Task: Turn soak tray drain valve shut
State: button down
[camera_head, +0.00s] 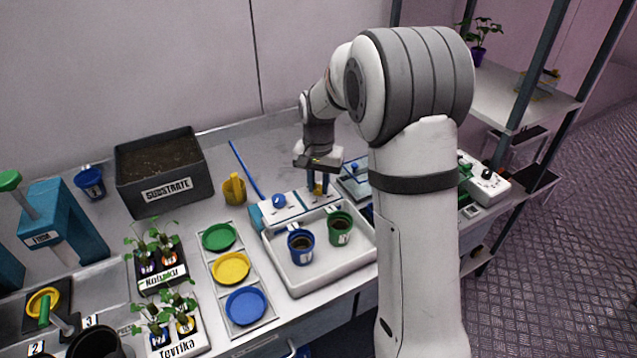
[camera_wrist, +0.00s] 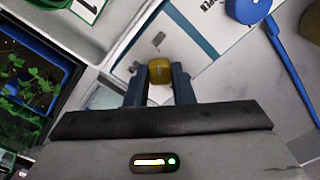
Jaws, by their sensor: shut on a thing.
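The white soak tray (camera_head: 303,282) sits near the bench's front edge, holding a blue pot (camera_head: 300,247) and a green pot (camera_head: 340,229). A pale panel runs along its back, with a blue knob (camera_head: 279,201) at its left; that knob also shows in the wrist view (camera_wrist: 248,9). My gripper (camera_head: 319,189) points down at the panel's right part. In the wrist view its fingers (camera_wrist: 159,84) are shut on a small yellow knob (camera_wrist: 160,70). A partly cut-off label ending in "PEN" (camera_wrist: 211,7) is printed on the panel. The knob's turn angle is unclear.
A dish rack (camera_head: 212,268) and a black substrate box (camera_head: 165,195) stand farther left. My arm hides part of the bench on the right.

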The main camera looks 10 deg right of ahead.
aim_at(319, 187)
jog(key=shift+m, duration=0.3)
jog(key=c, duration=1.3)
grip_release()
jog(key=shift+o, duration=0.2)
jog(key=shift+r, duration=0.15)
notch_tip(319, 187, up, 8)
jog(key=shift+f, duration=0.2)
